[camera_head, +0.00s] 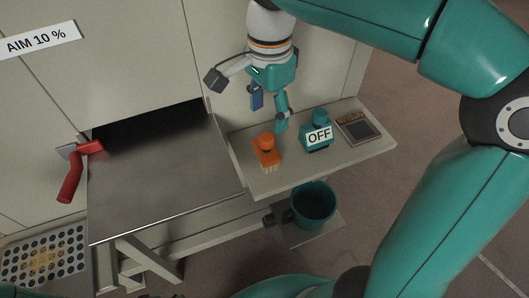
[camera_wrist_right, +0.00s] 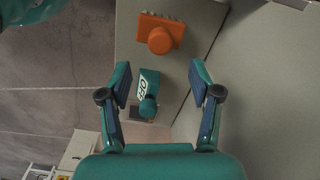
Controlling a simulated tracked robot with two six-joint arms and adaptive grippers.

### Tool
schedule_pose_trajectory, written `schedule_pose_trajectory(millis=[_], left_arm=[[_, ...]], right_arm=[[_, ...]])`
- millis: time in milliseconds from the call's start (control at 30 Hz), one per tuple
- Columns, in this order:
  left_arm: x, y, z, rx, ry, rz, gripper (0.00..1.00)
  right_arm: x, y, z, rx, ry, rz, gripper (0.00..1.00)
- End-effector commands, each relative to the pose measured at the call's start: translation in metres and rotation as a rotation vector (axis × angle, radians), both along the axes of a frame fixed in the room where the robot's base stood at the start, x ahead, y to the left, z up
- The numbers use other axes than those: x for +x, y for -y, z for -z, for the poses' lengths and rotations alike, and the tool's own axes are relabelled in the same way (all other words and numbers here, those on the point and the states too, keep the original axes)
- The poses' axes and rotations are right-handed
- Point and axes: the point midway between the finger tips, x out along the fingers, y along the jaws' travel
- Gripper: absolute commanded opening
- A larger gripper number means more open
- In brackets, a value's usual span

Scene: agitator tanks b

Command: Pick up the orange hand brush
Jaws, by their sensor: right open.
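The orange hand brush (camera_head: 266,150) lies on a small grey side shelf (camera_head: 290,182), with its pale bristles towards the front. In the right wrist view the brush (camera_wrist_right: 160,36) shows at the top, ahead of the fingertips, its round knob facing the camera. My right gripper (camera_head: 268,114) is above the back of the shelf, behind and above the brush. In the right wrist view its two fingers (camera_wrist_right: 161,85) are spread with nothing held between them. My left gripper is in neither view.
A teal block labelled OFF (camera_head: 317,136) stands right of the brush, and a dark flat tray (camera_head: 358,128) lies beyond it. A teal bucket (camera_head: 313,203) is below the shelf. A red handle (camera_head: 72,178) is left of the grey chute (camera_head: 160,175).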

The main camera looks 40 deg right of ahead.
Motion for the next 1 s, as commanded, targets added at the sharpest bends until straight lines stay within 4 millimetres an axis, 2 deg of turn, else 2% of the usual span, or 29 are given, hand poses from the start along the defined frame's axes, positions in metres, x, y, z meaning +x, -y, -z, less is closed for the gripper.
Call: schedule_pose_trajectory(millis=[33,100,367,700,1000], left_arm=[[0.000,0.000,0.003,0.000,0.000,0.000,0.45],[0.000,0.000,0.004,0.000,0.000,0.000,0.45],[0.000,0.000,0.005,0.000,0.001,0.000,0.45],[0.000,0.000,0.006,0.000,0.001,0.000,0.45],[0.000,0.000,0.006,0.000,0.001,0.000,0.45]], right_arm=[[-0.001,0.001,0.011,-0.001,-0.003,0.001,0.63],[-0.001,0.001,0.020,-0.001,-0.002,0.001,0.63],[0.000,0.000,0.035,0.000,-0.001,0.001,0.63],[0.002,-0.001,0.078,0.000,-0.001,0.003,0.63],[0.002,-0.001,0.082,0.000,0.001,0.004,0.62]])
